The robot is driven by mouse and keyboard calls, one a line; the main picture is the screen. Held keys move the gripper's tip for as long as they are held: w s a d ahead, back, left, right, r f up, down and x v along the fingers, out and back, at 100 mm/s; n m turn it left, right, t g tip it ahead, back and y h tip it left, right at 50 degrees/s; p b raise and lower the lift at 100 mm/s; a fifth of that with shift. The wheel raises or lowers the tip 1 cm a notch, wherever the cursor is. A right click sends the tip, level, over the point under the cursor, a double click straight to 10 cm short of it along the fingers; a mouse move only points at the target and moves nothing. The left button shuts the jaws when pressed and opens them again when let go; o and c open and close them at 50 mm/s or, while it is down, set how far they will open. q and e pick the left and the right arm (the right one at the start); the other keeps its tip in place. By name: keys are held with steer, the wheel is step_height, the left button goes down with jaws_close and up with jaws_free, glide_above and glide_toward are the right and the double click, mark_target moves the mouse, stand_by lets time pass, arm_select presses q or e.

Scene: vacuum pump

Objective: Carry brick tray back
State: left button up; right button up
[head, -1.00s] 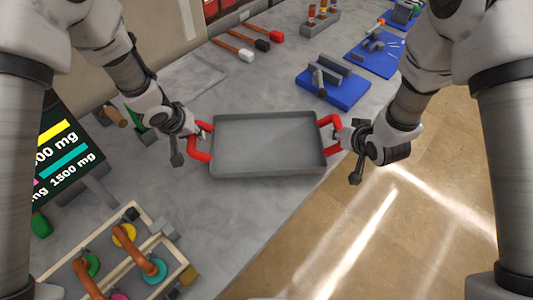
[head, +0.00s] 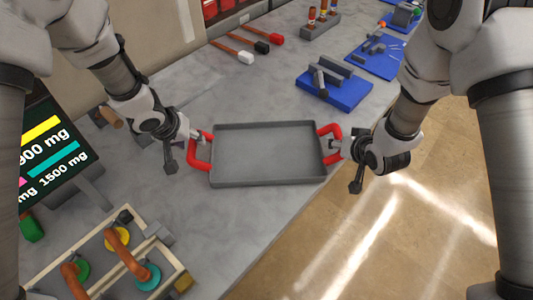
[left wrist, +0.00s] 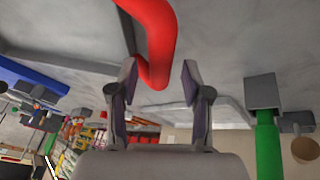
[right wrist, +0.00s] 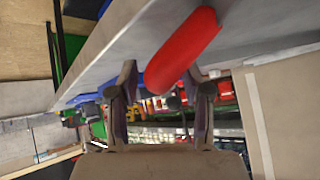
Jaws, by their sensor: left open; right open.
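The brick tray (head: 268,180) is a shallow, empty grey tray with a red handle at each end. In the head view it appears to lie flat on the grey worktop. My left gripper (head: 198,136) is open at the left red handle (head: 193,155). The left wrist view shows that handle (left wrist: 155,40) ahead of and partly between the spread fingertips (left wrist: 160,76). My right gripper (head: 337,146) is open at the right red handle (head: 324,131). In the right wrist view that handle (right wrist: 185,52) passes by the spread fingertips (right wrist: 162,78); exact contact cannot be told.
A blue mat with grey parts (head: 345,90) lies behind the tray. Several mallets (head: 262,46) lie at the back. A display (head: 50,150) and a frame with coloured discs (head: 115,250) stand at the left. The worktop edge runs close to the tray's right side.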

steer(key=shift+s+r, duration=0.1)
steer(key=shift+s, duration=0.05)
arm_select(q)
steer(key=v, duration=0.9)
steer(key=shift+r, duration=0.15)
arm_select(e)
steer(key=v, duration=1.2)
arm_select(q)
steer(key=shift+s, duration=0.1)
